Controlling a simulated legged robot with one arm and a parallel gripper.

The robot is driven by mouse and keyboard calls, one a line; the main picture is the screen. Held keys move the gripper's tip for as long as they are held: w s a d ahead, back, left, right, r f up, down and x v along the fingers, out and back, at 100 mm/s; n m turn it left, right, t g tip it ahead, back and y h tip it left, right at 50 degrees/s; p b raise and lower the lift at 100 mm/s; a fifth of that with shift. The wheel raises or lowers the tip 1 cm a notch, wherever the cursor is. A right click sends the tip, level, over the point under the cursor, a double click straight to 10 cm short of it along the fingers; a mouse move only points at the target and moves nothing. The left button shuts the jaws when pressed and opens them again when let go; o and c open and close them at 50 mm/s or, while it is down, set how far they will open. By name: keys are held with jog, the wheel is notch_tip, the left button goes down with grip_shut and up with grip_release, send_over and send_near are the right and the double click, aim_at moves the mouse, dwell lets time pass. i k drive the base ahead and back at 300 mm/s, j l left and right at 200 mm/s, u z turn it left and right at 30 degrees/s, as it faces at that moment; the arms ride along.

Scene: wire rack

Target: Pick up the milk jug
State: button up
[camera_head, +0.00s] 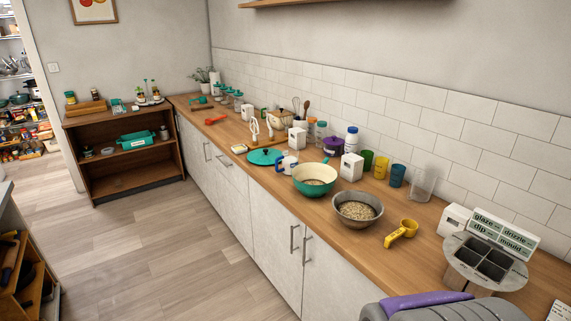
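A small white jug with a blue handle (287,163) stands on the wooden counter, between the teal lid and the teal-and-cream bowl; it is the likeliest milk jug. A white bottle with a blue cap (351,141) stands behind a white box near the tiled wall, its lower part hidden. I cannot tell for certain which of them is the milk jug. My gripper is not in view, and nothing is seen touching either of them.
The counter (340,233) is crowded. A teal-and-cream bowl (306,188), a metal bowl (347,219) and a yellow scoop (402,233) stand near its front edge. A teal lid (262,157) lies left of the jug. The wooden floor (165,248) is clear.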

aim_at(290, 158)
jog(key=z, duration=0.4)
jog(key=i+j+z, duration=0.15)
jog(key=j+z, duration=0.2)
jog(key=i+j+z, duration=0.15)
jog(key=j+z, duration=0.15)
jog(key=i+j+z, duration=0.1)
jog(key=j+z, duration=0.55)
jog(key=j, duration=0.15)
jog(key=j+z, duration=0.25)
jog(key=j, duration=2.85)
jog(key=k, duration=0.05)
